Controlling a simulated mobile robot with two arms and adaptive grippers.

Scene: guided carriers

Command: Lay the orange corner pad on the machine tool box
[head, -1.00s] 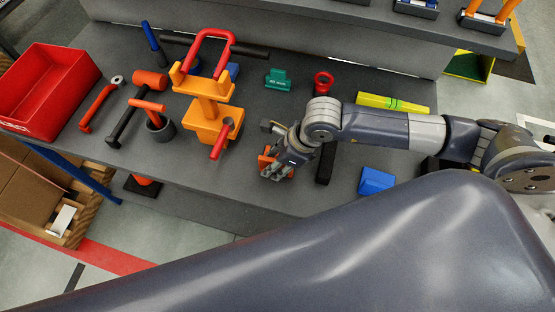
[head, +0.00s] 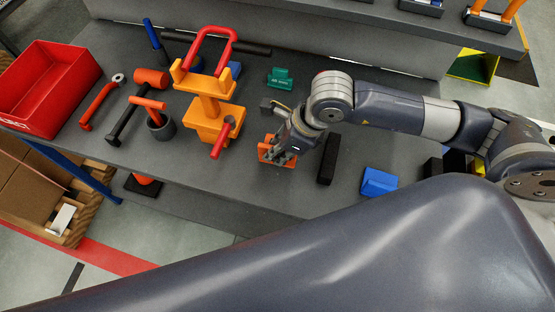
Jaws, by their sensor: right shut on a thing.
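The orange corner pad (head: 265,150) is held in my right gripper (head: 279,154), which is shut on it over the grey bench. The fingers hide part of the pad, and I cannot tell whether it touches the bench. No thing in view is clearly marked as the machine tool box, so I cannot tell which one it is. My left gripper is not in view.
An orange stand with a red handle (head: 207,115) is left of the pad. A red bin (head: 50,85), a black bar (head: 329,160), a blue block (head: 379,182) and a green block (head: 280,77) are on the bench (head: 240,190). My own grey arm link fills the foreground.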

